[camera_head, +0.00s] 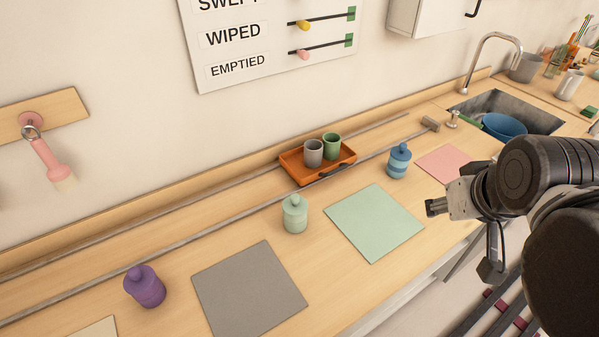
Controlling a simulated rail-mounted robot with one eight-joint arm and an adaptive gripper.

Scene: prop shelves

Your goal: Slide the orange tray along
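The orange tray (296,169) sits at the back of the wooden counter, between or on two long metal rails. It holds a grey cup (313,154) and a green cup (332,146), both upright. A dark handle (333,171) shows at its front side. My gripper (432,207) is at the right, above the counter's front edge, to the right of the green mat and well apart from the tray. One dark fingertip shows clearly; the rest of the gripper is partly hidden by my arm, so its opening cannot be judged.
Lidded jars stand in front of the rails: blue (399,161), pale green (295,214) and purple (144,286). Flat mats lie nearer the edge: green (375,222), grey (250,290) and pink (446,164). A block (431,124) sits at the rails' right end, near the sink (483,104).

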